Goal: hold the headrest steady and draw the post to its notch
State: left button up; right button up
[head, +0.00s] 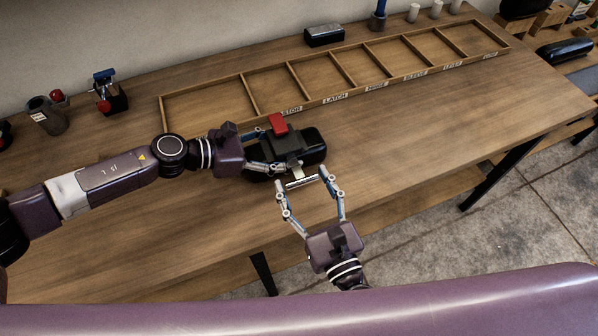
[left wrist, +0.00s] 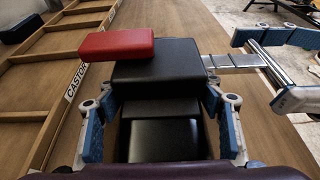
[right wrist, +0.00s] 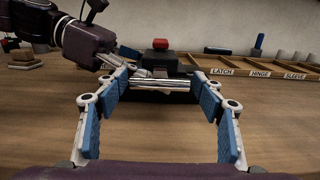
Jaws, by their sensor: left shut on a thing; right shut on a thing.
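The headrest (head: 315,150) is a dark padded block lying on the wooden bench, with a black housing (head: 287,142) and a red piece (head: 278,124) on top. The red piece also shows in the left wrist view (left wrist: 116,44). My left gripper (head: 276,150) is shut on the housing, one finger on each side. The flat metal post (left wrist: 232,61), with marks across it, sticks out of the housing toward my right gripper (head: 304,182). That gripper is shut on the silver crossbar (right wrist: 160,85) at the post's end. The post's inner end is hidden in the housing.
A divided wooden tray (head: 250,94) with labelled compartments lies behind the headrest. A small clamp-like tool (head: 110,94) and a cup (head: 48,115) stand at the left. A purple padded surface (head: 440,300) crosses the front. The bench's right side is clear.

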jog(key=o, duration=1.7)
jog(key=shift+s, duration=0.1)
jog(key=v, duration=1.2)
jog(key=shift+c, duration=0.2)
